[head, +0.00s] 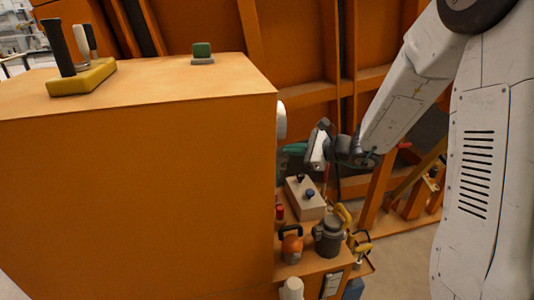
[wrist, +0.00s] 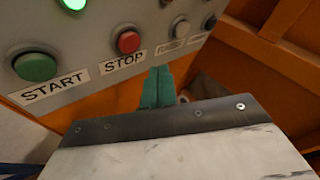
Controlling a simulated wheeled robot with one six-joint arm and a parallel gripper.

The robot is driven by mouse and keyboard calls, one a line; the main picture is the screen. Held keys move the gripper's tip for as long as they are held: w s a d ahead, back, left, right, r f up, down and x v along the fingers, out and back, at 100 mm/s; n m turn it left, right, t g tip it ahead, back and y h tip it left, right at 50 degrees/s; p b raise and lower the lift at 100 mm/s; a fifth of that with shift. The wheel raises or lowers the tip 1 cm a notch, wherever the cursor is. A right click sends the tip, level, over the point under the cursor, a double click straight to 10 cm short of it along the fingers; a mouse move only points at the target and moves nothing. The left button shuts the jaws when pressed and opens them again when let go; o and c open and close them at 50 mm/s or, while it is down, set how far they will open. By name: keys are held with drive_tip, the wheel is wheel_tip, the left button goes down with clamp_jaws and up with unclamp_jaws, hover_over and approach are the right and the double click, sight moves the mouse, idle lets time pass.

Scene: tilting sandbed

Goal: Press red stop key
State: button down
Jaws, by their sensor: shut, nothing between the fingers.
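The red stop key (wrist: 129,42) is a round button in a dark ring on a grey panel (wrist: 100,25) in the wrist view. The label STOP is below it. My gripper (wrist: 159,73) is shut and empty, with its teal fingertips just below and right of the red key. I cannot tell whether the tips touch the panel; they do not cover the key. In the head view my gripper (head: 292,149) is beside the right edge of the large orange cabinet (head: 140,190). The red key is hidden there.
A green START button (wrist: 35,66) is left of the red key. A lit green lamp (wrist: 73,4) is above, and smaller grey buttons (wrist: 180,28) are to the right. In the head view, a kettle-like grey pot (head: 328,237) and other items crowd a low shelf below my gripper.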

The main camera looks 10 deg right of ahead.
drive_tip(key=shift+a, duration=1.6)
idle(0.8)
drive_tip(key=shift+a, duration=0.4)
drive_tip(key=shift+a, duration=0.5)
idle(0.6)
drive_tip(key=shift+d, duration=0.9)
drive_tip(key=shift+d, duration=0.1)
drive_tip(key=d, duration=0.4)
drive_tip(key=shift+d, duration=0.4)
